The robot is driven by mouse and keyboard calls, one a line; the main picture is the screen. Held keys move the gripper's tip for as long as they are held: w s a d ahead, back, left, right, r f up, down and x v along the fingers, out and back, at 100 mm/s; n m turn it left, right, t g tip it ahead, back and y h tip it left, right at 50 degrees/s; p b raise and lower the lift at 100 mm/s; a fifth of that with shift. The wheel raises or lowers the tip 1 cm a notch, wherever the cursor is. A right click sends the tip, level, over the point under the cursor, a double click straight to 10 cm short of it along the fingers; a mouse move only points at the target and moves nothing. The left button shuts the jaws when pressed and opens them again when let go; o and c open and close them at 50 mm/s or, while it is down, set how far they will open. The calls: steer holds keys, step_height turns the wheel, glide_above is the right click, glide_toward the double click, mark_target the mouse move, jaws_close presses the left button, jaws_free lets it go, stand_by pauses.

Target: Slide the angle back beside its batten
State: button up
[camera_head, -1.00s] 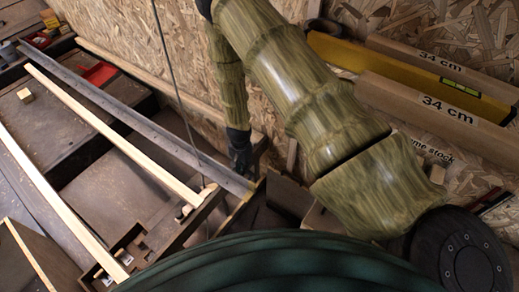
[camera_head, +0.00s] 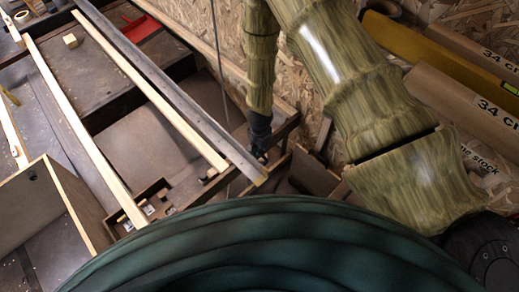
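The angle (camera_head: 165,82) is a long grey metal bar lying across the dark bench frame, running from the upper left to a near end just left of my gripper. Two pale wooden battens lie to its left: one close by (camera_head: 150,92), with a narrow gap between, and one farther left (camera_head: 82,128). My gripper (camera_head: 258,152) hangs at the end of my arm, close to the angle's near end, by the frame's right side. Its fingers are small and dark, so I cannot tell whether they are open or touch the angle.
A red tray (camera_head: 142,28) and a small wooden block (camera_head: 70,41) lie at the back. An open wooden box (camera_head: 75,205) stands at the lower left. A chipboard wall (camera_head: 205,25) and cardboard boxes marked 34 cm (camera_head: 470,100) bound the right side.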

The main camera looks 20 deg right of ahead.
steer(key=shift+s+d+r, duration=0.15)
steer(key=shift+s+d, duration=0.05)
steer(key=shift+s, duration=0.15)
steer(key=o, duration=1.4)
steer(key=r, duration=0.1)
steer(key=w+r, duration=0.1)
steer(key=r, duration=0.1)
steer(key=w+r, duration=0.1)
steer(key=r, duration=0.1)
steer(key=shift+r+p, duration=0.15)
steer(key=shift+p, duration=0.2)
steer(key=shift+o, duration=0.2)
steer(key=s+r, duration=0.3)
steer(key=r, duration=0.4)
steer(key=shift+a, duration=0.2)
steer(key=s+d+f+n+h, duration=0.1)
steer(key=s+d+f+n, duration=0.25)
steer(key=s, duration=0.45)
steer(key=s+d+f+n+h, duration=0.1)
steer(key=s+d+f+n, duration=0.25)
steer(key=s, duration=0.45)
steer(key=s+a+n+y+p, duration=0.1)
steer(key=s+n, duration=0.4)
steer(key=s, duration=0.8)
steer(key=shift+y+p, duration=0.3)
steer(key=shift+y, duration=0.3)
